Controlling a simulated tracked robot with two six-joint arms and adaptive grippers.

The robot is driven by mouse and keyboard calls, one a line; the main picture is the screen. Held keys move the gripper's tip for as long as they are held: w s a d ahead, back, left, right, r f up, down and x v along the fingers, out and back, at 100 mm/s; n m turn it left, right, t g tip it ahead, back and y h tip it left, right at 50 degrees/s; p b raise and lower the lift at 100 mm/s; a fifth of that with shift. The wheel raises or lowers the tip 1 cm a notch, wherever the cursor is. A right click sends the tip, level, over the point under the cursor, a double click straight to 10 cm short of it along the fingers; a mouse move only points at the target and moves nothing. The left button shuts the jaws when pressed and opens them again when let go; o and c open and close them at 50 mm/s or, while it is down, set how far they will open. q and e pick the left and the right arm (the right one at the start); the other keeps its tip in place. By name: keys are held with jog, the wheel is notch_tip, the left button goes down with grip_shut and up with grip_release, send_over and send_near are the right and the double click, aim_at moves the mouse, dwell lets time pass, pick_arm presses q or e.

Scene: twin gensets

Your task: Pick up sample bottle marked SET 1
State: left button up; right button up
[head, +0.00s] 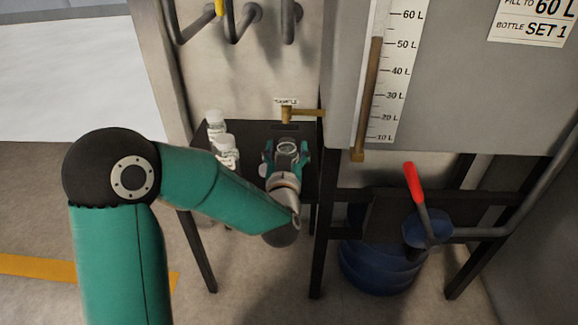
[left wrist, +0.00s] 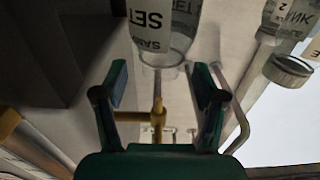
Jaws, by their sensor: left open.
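A clear sample bottle (head: 287,147) stands on the dark shelf below the brass tap. In the left wrist view the bottle (left wrist: 165,28) shows a white label reading "SET"; its number is cut off. My left gripper (head: 286,156) is open, with its fingers to either side of the bottle in the head view. In the left wrist view the open fingers (left wrist: 160,85) point toward the bottle, and I cannot tell whether they touch it. My right gripper is not in view.
Two other labelled bottles (head: 225,152) stand at the shelf's left. The brass sample tap (head: 288,114) is just behind. A level gauge (head: 391,72) and a red-handled lever (head: 413,182) are to the right. A blue drum (head: 377,268) sits below.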

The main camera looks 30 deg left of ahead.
pick_arm(q)
jog(key=shift+x, duration=1.4)
grip_shut()
